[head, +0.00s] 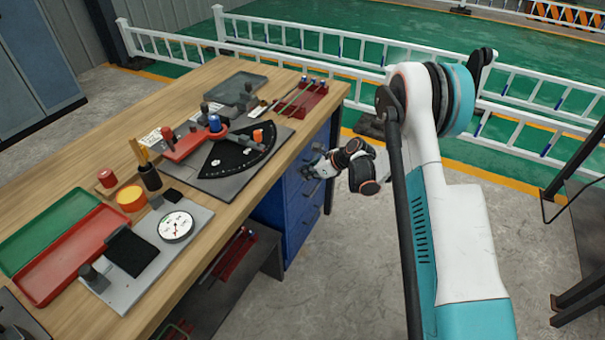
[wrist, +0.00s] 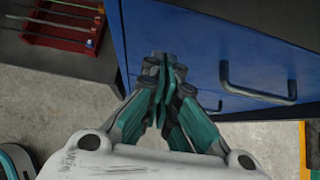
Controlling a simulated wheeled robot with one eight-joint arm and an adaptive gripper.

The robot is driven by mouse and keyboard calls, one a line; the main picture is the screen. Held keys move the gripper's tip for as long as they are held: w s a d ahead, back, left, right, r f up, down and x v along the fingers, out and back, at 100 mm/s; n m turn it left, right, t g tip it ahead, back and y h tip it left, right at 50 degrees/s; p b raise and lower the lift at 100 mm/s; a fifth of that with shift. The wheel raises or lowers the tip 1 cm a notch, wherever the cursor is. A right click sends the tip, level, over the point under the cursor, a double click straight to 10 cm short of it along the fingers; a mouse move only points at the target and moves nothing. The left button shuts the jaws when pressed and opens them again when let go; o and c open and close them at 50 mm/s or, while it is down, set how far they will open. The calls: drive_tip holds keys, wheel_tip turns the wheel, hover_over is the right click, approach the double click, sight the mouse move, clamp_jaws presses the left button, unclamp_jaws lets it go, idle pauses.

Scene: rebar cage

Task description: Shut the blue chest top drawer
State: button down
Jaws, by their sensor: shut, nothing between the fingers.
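The blue chest (head: 298,222) stands under the right end of the wooden workbench, with its drawer fronts facing right. In the wrist view a blue drawer front (wrist: 205,45) fills the upper right, with a dark bar handle (wrist: 258,94) on it. My gripper (head: 308,172) is by the upper part of the chest front. In the wrist view my gripper (wrist: 165,72) has its fingers together and empty, left of the handle, close to the blue front. I cannot tell whether the fingertips touch it. How far the top drawer stands out is unclear, as my gripper partly hides it.
The workbench (head: 215,85) holds gauges, trays and a black fan-shaped plate (head: 238,152). A dark lower shelf (head: 225,290) with a red rack (wrist: 62,22) adjoins the chest at left. White railings (head: 300,35) stand behind.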

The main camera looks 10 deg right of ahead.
drive_tip(key=d+f+p+v, duration=0.1)
drive_tip(key=p+v, duration=0.3)
drive_tip(key=v, duration=0.7)
drive_tip(key=s+a+r+n+h, duration=0.1)
drive_tip(key=s+r+n, duration=0.35)
drive_tip(key=r, duration=0.35)
drive_tip(key=s+r+n+h, duration=0.25)
drive_tip(key=s+r, duration=0.25)
drive_tip(key=r, duration=0.3)
drive_tip(key=s+a+r+n, duration=0.1)
drive_tip(key=s+r+n, duration=0.4)
drive_tip(key=r, duration=0.3)
drive_tip(key=s+d+r+n+h, duration=0.1)
drive_tip(key=s+r+n+h, duration=0.1)
drive_tip(key=s+n, duration=0.4)
drive_tip(key=s+d+r+n+t+h, duration=0.1)
drive_tip(key=s+n, duration=0.6)
drive_tip(key=s, duration=0.9)
drive_tip(key=shift+s+d+r+t+h, duration=0.15)
drive_tip(key=shift+s+r+t+h, duration=0.2)
drive_tip(key=shift+r+h, duration=0.35)
drive_tip(key=shift+r, duration=0.1)
